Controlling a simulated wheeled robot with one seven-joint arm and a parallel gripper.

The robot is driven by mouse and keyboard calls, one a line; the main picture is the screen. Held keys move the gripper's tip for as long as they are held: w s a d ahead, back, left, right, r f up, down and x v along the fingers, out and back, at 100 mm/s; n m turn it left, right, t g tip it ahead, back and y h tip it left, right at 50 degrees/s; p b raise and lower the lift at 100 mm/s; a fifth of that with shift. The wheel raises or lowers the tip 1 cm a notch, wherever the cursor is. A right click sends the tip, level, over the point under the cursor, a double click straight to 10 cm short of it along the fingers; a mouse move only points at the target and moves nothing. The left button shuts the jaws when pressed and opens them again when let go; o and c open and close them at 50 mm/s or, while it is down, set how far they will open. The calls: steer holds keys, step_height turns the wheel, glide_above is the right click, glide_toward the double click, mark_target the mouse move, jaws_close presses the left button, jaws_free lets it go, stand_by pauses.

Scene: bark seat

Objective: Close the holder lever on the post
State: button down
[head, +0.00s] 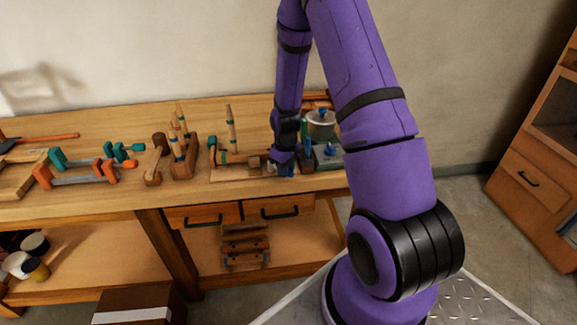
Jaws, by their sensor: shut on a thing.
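A wooden holder (228,174) lies on the bench left of my gripper, with an upright striped post (231,130) at its back and a teal knob at its left end. My gripper (280,170) points down at the right end of this holder, low over the bench top. It is shut on a small part there. The part is mostly hidden by the jaws, and I cannot make out the lever's shape or angle.
A grey device with a round pot (321,124) stands close to the right of my gripper. Left are a wooden block with sticks (184,160) and orange and teal clamps (85,175). Drawers (280,206) sit under the front edge. My arm hides the bench's right end.

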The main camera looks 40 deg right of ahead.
steer(key=shift+w+a+m, duration=0.1)
steer(key=shift+a+m, duration=0.6)
steer(key=shift+m, duration=0.55)
steer(key=shift+w+a+m, duration=0.1)
steer(key=shift+a+m, duration=0.65)
steer(key=shift+m, duration=0.55)
steer(key=shift+w+a+m, duration=0.1)
steer(key=shift+a+m, duration=0.6)
steer(key=shift+m, duration=0.55)
steer(key=c, duration=1)
jaws_free()
steer(key=shift+r, duration=0.1)
step_height(320, 180, up, 11)
steer(key=shift+f, duration=0.15)
